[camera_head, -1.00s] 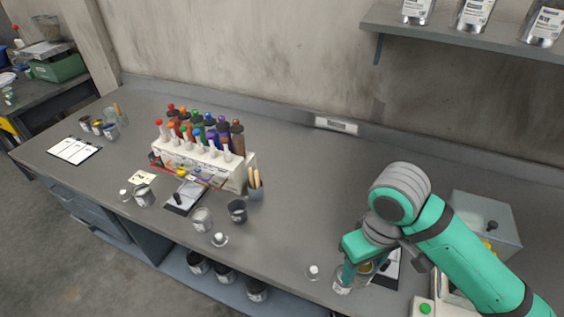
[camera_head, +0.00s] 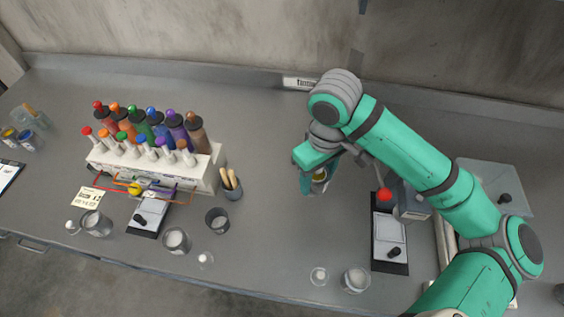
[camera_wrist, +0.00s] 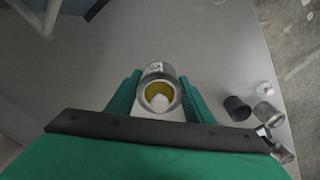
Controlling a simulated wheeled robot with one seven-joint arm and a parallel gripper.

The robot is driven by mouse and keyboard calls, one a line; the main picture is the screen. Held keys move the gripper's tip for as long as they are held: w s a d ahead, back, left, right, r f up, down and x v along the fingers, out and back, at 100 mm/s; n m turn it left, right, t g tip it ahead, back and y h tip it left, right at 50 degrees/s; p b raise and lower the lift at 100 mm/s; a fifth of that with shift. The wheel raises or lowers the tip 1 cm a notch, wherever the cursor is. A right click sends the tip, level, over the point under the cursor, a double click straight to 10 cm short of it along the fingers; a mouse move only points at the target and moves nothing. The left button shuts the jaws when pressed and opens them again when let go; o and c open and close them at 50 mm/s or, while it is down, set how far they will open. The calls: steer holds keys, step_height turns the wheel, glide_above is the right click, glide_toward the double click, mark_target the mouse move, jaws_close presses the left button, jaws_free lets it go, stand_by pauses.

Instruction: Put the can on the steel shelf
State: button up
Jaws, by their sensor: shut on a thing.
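My gripper (camera_head: 312,178) is shut on a small metal can (camera_head: 320,182), above the middle of the grey bench. In the wrist view the can (camera_wrist: 158,70) sits between the two green fingers, its open top showing a yellow inside with a pale patch. In the head view the fingers and arm partly hide the can. The wall shelf is out of view now; only a dark piece, perhaps its bracket, shows at the top edge.
A rack of coloured bottles (camera_head: 205,172) stands at left, with a pot of wooden sticks (camera_head: 231,186) beside it. Small jars stand along the front. The bench behind my gripper is clear.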

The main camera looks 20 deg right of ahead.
steer(key=w+f, duration=0.2)
steer(key=w, duration=0.1)
steer(key=w+f, duration=0.3)
steer(key=w, duration=0.1)
steer(key=w+f, duration=0.3)
steer(key=shift+w+a, duration=0.2)
steer(key=shift+w, duration=0.1)
steer(key=f, duration=0.3)
steer(key=shift+w, duration=0.35)
steer(key=shift+s+f, duration=0.1)
steer(key=shift+f, duration=0.3)
steer(key=o, duration=0.9)
steer(key=shift+f, duration=0.1)
steer(key=o, duration=0.4)
